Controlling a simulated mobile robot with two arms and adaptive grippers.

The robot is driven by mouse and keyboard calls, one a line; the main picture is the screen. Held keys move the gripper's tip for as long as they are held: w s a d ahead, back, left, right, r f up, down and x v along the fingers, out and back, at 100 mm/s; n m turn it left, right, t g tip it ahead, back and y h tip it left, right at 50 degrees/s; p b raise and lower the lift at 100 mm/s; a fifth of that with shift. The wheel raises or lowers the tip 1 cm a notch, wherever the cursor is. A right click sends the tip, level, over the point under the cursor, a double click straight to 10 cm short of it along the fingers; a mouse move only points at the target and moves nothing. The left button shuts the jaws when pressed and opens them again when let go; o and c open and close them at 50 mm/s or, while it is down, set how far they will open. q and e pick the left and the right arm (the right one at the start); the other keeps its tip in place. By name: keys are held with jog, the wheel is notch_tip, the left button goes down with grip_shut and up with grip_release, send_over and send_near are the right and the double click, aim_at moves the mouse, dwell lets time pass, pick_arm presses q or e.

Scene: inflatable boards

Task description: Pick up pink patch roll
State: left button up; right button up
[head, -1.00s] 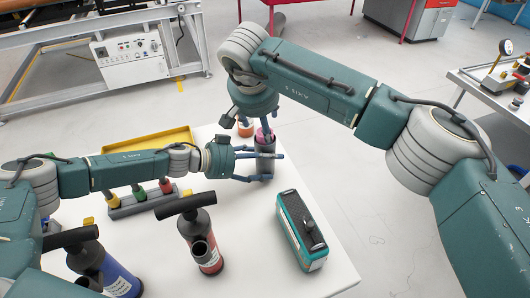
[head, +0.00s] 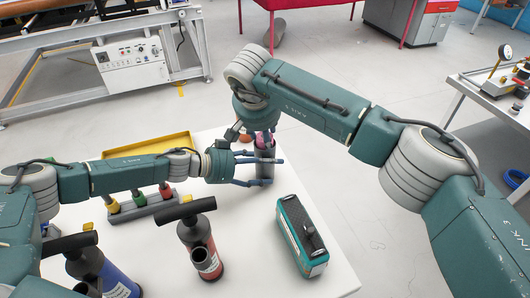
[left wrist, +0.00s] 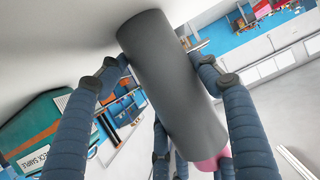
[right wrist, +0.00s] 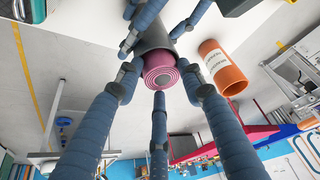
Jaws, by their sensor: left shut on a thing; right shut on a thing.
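The pink patch roll (right wrist: 161,78) stands in a dark grey cylindrical holder (left wrist: 172,85), with its spiral end showing at the holder's mouth in the right wrist view. A bit of pink also shows in the head view (head: 263,139). My left gripper (head: 272,170) is shut on the grey holder from the side, its fingers along both sides of it. My right gripper (right wrist: 160,88) comes from above, its fingers close around the pink roll's end and shut on it. In the head view my right wrist largely hides these fingers.
An orange roll (right wrist: 222,68) stands close beside the holder. On the white table are a teal box (head: 302,235), a red-labelled pump (head: 203,250), a blue pump (head: 115,280), a grey rack (head: 143,207) and a yellow tray (head: 150,147).

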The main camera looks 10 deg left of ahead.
pick_arm(q)
jog(key=shift+s+d, duration=0.1)
jog(key=shift+d, duration=0.1)
pick_arm(e)
jog(key=shift+r, duration=0.1)
notch_tip(320, 180, up, 10)
pick_arm(q)
jog(key=o, duration=1.2)
jog(key=shift+a, duration=0.1)
